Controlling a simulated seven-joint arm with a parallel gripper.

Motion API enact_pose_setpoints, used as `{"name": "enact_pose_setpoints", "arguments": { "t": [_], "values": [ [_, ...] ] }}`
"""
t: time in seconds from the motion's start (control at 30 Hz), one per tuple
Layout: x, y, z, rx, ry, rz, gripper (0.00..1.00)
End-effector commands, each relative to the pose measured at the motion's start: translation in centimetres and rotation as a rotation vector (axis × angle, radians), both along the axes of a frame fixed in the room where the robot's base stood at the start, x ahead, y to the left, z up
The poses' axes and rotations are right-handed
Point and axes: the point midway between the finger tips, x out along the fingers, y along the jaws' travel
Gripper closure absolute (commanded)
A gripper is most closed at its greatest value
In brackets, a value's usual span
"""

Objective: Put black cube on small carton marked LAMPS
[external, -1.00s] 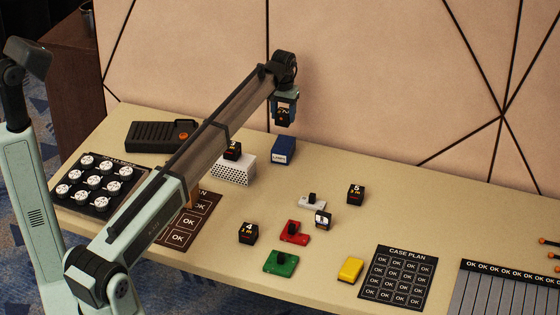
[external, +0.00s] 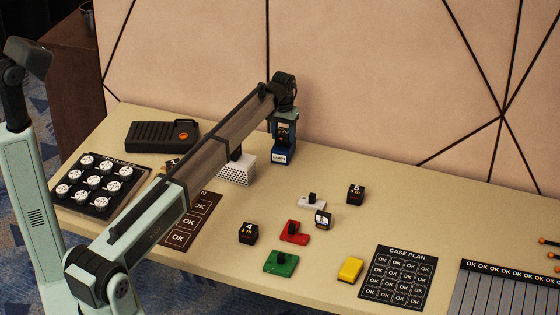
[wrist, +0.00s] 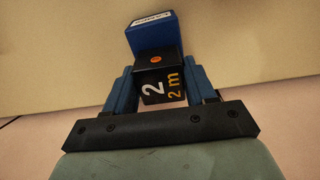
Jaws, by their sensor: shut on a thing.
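My gripper (external: 284,137) is shut on a black cube marked "2 2 m" with an orange dot; the cube (wrist: 161,80) sits between the blue fingers in the wrist view. The small blue carton marked LAMPS (external: 283,157) stands on the table near the back wall. My gripper is right above it, pointing down, with the cube at or just over its top; whether they touch I cannot tell. The carton (wrist: 154,36) shows behind the cube in the wrist view. Other black cubes, marked 5 (external: 356,194) and 4 (external: 248,232), stand on the table.
A white perforated box (external: 238,172) stands just left of the carton, partly behind my arm. Red (external: 294,232), green (external: 281,262) and yellow (external: 350,270) pieces lie in front. A dark device (external: 160,136) is at the back left.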

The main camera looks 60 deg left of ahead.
Motion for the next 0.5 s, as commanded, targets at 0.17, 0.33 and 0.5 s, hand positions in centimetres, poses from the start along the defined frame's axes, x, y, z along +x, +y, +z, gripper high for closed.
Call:
{"name": "enact_pose_setpoints", "arguments": {
  "t": [0.17,0.33,0.5],
  "values": [
    [0.00,0.00,-0.23,0.000,0.000,0.000,0.39],
    [0.00,0.00,-0.22,0.000,0.000,0.000,0.23],
    [0.01,0.01,-0.22,0.000,0.000,0.000,0.19]
  ]
}}
